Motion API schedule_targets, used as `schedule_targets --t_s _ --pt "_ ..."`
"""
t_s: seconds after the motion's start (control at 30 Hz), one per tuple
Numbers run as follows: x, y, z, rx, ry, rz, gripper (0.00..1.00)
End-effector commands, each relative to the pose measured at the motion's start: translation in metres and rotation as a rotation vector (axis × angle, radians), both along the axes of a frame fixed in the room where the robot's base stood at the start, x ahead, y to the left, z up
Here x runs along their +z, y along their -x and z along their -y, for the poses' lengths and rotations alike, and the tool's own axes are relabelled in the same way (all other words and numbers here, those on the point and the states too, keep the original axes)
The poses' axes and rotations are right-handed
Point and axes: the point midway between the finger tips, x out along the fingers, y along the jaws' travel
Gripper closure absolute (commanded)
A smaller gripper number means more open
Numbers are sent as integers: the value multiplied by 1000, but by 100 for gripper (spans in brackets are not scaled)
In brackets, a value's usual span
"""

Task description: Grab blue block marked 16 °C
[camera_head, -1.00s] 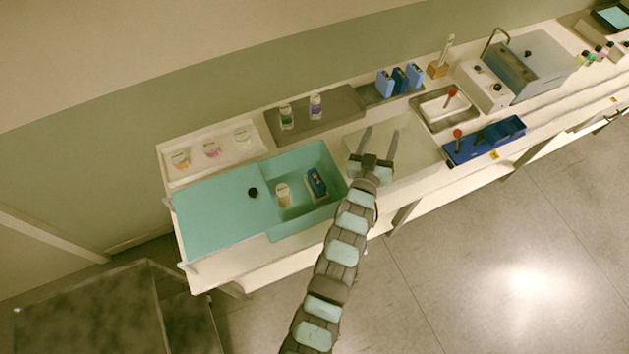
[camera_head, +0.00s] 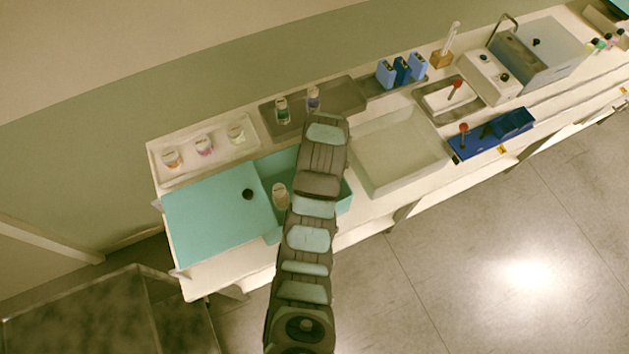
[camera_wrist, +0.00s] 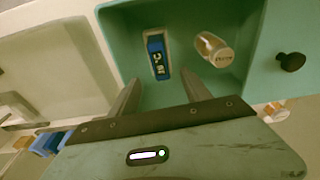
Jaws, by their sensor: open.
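A dark blue block (camera_wrist: 157,62) with pale markings, too small to read surely, sits in a pale holder inside the teal bin (camera_wrist: 205,15). My gripper (camera_wrist: 159,78) is open and empty, its two fingers pointing toward the block from above. In the wrist picture the block shows between and just beyond the fingertips, apart from them. In the head view my arm covers the gripper and this block; part of the teal bin (camera_head: 343,198) shows beside the arm. Three other blue blocks (camera_head: 402,71) stand in a rack at the back of the bench.
A white-capped bottle (camera_wrist: 214,48) stands in the same bin, right of the block in the wrist view. The bin's walls surround both. A teal lid or board with a black knob (camera_head: 247,194) lies to the left. An empty pale basin (camera_head: 395,150) is to the right.

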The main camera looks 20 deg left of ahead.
Motion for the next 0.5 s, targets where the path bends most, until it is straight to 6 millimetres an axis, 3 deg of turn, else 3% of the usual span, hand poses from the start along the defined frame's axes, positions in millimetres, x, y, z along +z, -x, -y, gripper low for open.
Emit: schedule_targets --t_s 0.5 --pt "-53 -4 -6 0 1 -5 44"
